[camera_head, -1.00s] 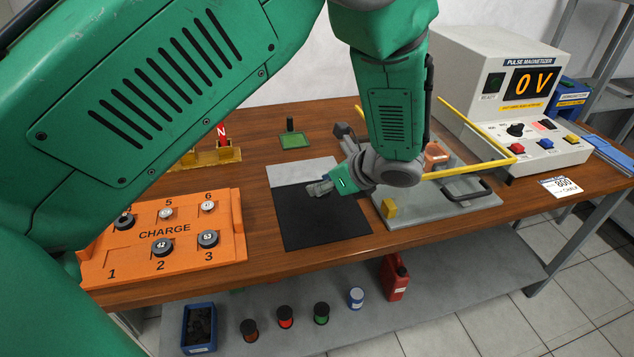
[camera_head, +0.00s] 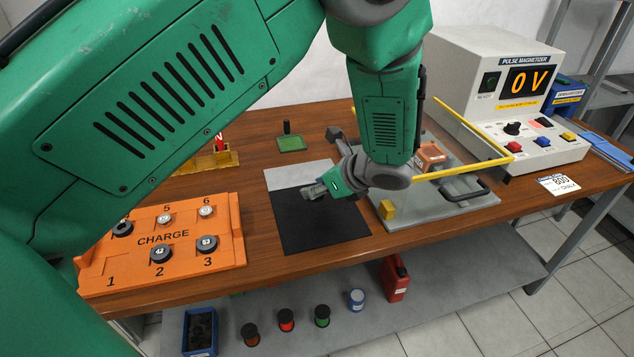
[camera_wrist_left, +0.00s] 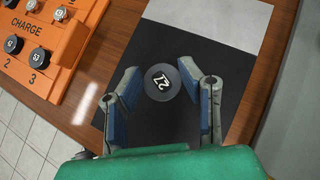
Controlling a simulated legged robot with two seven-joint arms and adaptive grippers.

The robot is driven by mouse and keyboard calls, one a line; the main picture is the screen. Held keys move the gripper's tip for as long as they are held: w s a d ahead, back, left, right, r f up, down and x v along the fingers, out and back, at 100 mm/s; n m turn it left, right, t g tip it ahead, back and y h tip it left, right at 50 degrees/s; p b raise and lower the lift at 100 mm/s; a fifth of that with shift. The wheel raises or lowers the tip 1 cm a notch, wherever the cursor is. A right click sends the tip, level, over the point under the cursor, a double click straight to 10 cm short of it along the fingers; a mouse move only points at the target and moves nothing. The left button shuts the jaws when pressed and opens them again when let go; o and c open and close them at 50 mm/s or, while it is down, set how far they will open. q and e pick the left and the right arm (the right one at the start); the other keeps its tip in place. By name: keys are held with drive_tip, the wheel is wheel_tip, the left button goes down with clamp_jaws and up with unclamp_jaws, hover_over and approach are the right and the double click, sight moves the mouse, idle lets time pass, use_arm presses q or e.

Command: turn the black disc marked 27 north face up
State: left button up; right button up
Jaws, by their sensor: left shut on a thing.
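The black disc marked 27 (camera_wrist_left: 161,82) shows in the left wrist view, its white number facing the camera, over the black part of the mat (camera_wrist_left: 180,40). My left gripper (camera_wrist_left: 163,88) is shut on it, with a blue-padded finger on each side. In the head view my left gripper (camera_head: 314,191) is low over the mat (camera_head: 305,233); the disc is not clear there. I cannot tell whether the disc touches the mat. My right gripper is not in view.
An orange CHARGE tray (camera_head: 218,250) with several numbered discs stands at the left. A grey plate (camera_head: 430,213) with a yellow bar (camera_head: 460,173) lies to the right. The pulse magnetizer (camera_head: 490,75) reads 0 V. A green pad (camera_head: 291,144) is behind.

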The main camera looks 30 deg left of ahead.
sight(319, 200)
use_arm(q)
drive_tip(key=shift+d+f+b, duration=0.25)
drive_tip(key=shift+f+b, duration=0.1)
drive_tip(key=shift+f, duration=0.35)
drive_tip(key=shift+d+f+b, duration=0.2)
drive_tip(key=shift+f+b, duration=0.15)
drive_tip(key=shift+f, duration=0.35)
drive_tip(key=shift+w+a+f+b, duration=0.1)
drive_tip(key=shift+a+f+b, duration=0.15)
drive_tip(key=shift+f, duration=0.3)
drive_tip(key=shift+a+f, duration=0.1)
drive_tip(key=shift+f, duration=0.1)
drive_tip(key=shift+d+r, duration=0.1)
drive_tip(key=shift+d, duration=0.15)
drive_tip(key=shift+a, duration=0.15)
drive_tip(key=o, duration=1.1)
drive_tip(key=shift+o, duration=0.2)
drive_tip(key=shift+c, duration=0.5)
